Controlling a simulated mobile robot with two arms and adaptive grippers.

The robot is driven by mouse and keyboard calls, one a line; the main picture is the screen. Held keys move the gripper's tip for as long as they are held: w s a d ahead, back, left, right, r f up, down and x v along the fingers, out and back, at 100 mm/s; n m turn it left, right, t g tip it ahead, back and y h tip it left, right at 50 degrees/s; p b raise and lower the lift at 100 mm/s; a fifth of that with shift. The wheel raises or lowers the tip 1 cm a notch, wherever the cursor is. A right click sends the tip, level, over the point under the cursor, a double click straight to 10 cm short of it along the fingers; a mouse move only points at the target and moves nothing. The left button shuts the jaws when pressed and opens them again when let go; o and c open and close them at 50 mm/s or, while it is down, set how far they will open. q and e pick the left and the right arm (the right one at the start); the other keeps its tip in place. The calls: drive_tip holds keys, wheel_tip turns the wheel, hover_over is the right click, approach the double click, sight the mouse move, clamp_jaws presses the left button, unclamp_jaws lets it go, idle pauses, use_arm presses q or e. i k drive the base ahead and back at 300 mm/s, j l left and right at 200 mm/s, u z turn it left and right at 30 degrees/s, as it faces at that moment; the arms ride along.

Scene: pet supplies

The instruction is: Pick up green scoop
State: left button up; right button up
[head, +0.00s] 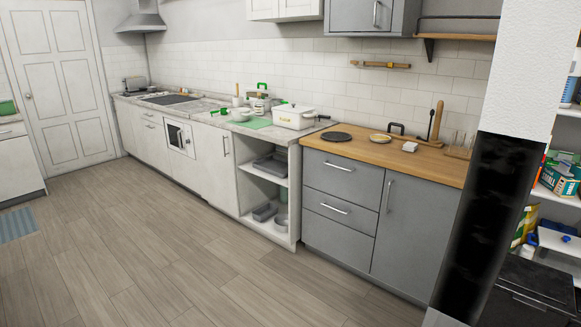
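I cannot clearly make out the green scoop. Several small green items sit on the far counter around a white bowl (241,115). One is a green piece (220,111) at the bowl's left, another is a green top (262,86) behind it. They are too small to tell which, if any, is the scoop. A green mat (256,123) lies in front of the bowl. A white lidded box (294,120) stands to the right of the mat. Neither of my grippers is in view.
The wooden floor (170,240) before the counters is clear. Grey cabinets (340,190) with a wooden top stand at centre right. A white-and-black wall end (490,190) partly hides stocked shelves (556,197) at right. An open-shelf unit (268,232) holds grey trays.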

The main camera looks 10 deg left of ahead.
sight(223, 111)
drive_tip(key=i+j+u, duration=0.1)
drive_tip(key=i+u, duration=0.65)
drive_tip(key=i+l+u, duration=0.1)
drive_tip(key=i+u, duration=0.25)
drive_tip(key=i, duration=0.6)
drive_tip(key=i+j+z, duration=0.1)
drive_tip(key=i, duration=0.5)
drive_tip(key=i+j, duration=0.15)
drive_tip(key=i, duration=0.45)
drive_tip(key=i+z, duration=0.2)
drive_tip(key=i, duration=0.25)
drive_tip(key=i+z, duration=0.25)
drive_tip(key=i, duration=0.25)
drive_tip(key=i+j+z, duration=0.2)
drive_tip(key=i, duration=0.25)
